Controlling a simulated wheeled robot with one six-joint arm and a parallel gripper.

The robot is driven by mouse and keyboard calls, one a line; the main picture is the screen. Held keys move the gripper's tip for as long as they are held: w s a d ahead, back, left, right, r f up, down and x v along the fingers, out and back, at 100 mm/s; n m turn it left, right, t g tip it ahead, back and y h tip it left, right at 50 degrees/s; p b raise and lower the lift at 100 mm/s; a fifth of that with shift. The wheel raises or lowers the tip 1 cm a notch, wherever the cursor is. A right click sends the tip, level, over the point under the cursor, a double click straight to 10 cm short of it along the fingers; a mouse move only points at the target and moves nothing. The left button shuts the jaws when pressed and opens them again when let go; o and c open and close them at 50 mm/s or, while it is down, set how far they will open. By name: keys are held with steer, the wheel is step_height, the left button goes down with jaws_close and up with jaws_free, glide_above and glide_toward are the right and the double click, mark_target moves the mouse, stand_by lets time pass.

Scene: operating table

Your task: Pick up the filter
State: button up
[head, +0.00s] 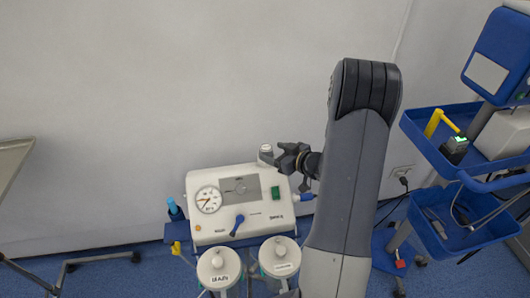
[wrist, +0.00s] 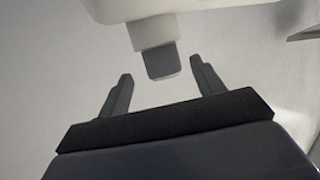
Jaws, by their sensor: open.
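A small pale cylinder (head: 266,151), which may be the filter, stands at the top right of the white suction machine. My gripper (head: 279,157) is at its right side in the head view, and I cannot tell whether they touch. In the wrist view, a white piece with a grey end (wrist: 161,60) hangs into the picture from the top. The two dark fingers of my gripper (wrist: 161,71) are apart, with the grey end between their tips in the picture. Nothing is held. The gap in depth is unclear.
The white suction machine (head: 232,187) has a dial, a green switch and a blue knob. Two lidded jars (head: 219,266) stand in front of it. A blue trolley (head: 440,150) with trays and cables is at the right. A wall is behind.

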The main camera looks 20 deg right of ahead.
mark_target(262, 149)
steer(key=shift+p+x, duration=0.5)
steer(key=shift+x, duration=2.5)
steer(key=shift+a, duration=0.2)
steer(key=shift+c, duration=0.4)
steer(key=c, duration=1)
steer(key=shift+o, duration=0.2)
